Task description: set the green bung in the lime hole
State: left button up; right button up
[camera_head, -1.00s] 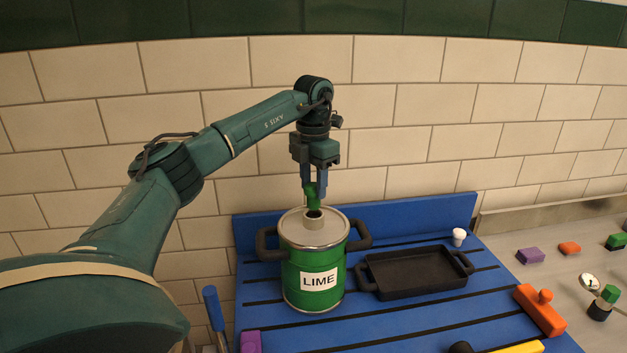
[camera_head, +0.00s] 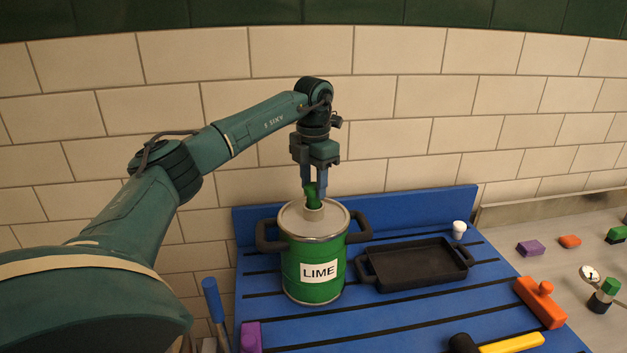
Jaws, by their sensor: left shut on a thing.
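A green keg (camera_head: 303,268) with a white LIME label stands upright on the blue slatted bench. A short pale neck (camera_head: 313,213) rises from its grey lid (camera_head: 291,219). My left gripper (camera_head: 315,196) is above the lid, pointing down, shut on the green bung (camera_head: 312,199). The bung's lower end is at the mouth of the neck and covers the hole. I cannot tell how deep it sits. My right gripper is out of view.
A black tray (camera_head: 418,285) lies right of the keg. A white knob-like piece (camera_head: 459,229), an orange block (camera_head: 540,302), a yellow-handled mallet (camera_head: 510,344) and a purple block (camera_head: 251,337) are around it. A tiled wall stands behind.

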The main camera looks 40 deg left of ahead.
aim_at(314, 185)
pick_arm(q)
jog(key=shift+f, duration=0.3)
jog(key=o, duration=1.2)
jog(key=shift+c, duration=0.2)
jog(key=shift+r, duration=0.25)
notch_tip(314, 185, up, 2)
jog(key=shift+r+p, duration=0.2)
jog(key=shift+p, duration=0.95)
jog(key=shift+r, duration=1.1)
